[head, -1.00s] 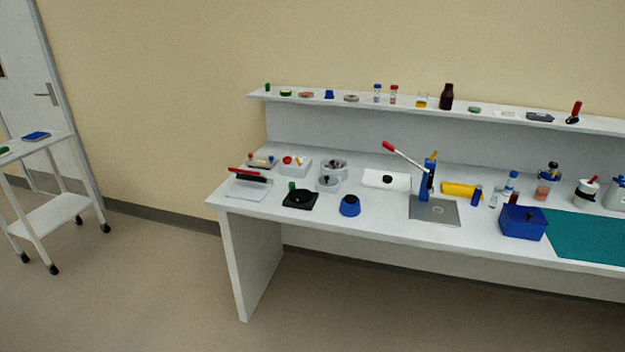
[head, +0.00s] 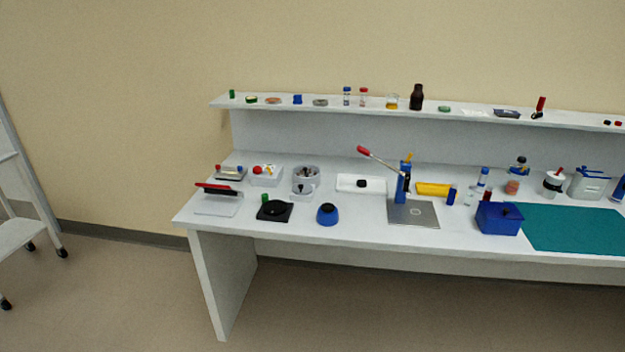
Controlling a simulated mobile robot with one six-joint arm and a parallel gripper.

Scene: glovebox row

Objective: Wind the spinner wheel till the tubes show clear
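A grey round drum device (head: 305,181) with a dark knob on its front stands at the left part of the white bench, towards the back. It looks most like the spinner, but its wheel and any tubes in it are too small to make out. A black square base with a round disc (head: 275,210) lies in front of it, to the left. My gripper is not in view.
The white bench (head: 350,226) also bears a blue lever press (head: 403,182), a blue box (head: 498,218), a blue round pot (head: 327,214) and a teal mat (head: 575,232). Small items line the shelf (head: 440,110). A white trolley (head: 18,232) stands left; the floor before the bench is clear.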

